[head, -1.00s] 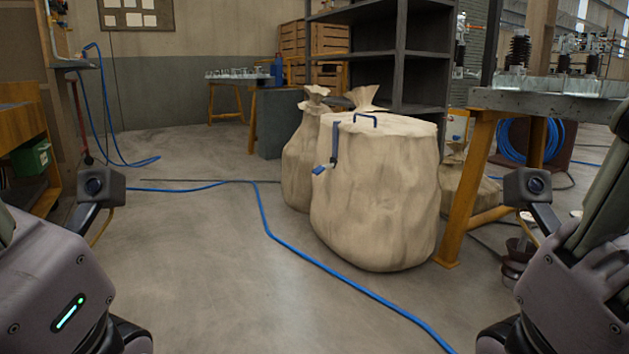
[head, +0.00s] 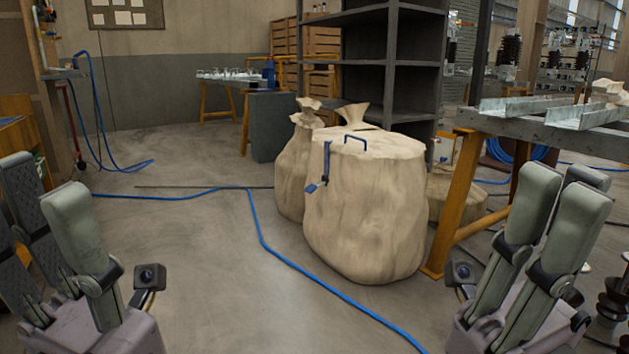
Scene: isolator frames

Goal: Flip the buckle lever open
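A large beige sack-like container (head: 365,215) stands on the floor in the middle. A blue buckle lever (head: 316,186) sticks out low on its upper left side, at the lower end of a dark blue strap (head: 327,160). A blue handle (head: 355,141) arches over its flat top. My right gripper (head: 564,180) is at the lower right, fingers up and apart, with nothing between them. My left gripper (head: 42,185) is at the lower left, fingers up and apart, also empty. Both are well away from the lever.
A tied sack (head: 295,170) stands behind the container on the left. A workbench (head: 560,122) with orange legs is close on the right. A blue hose (head: 285,262) crosses the floor in front. The floor to the left is mostly clear.

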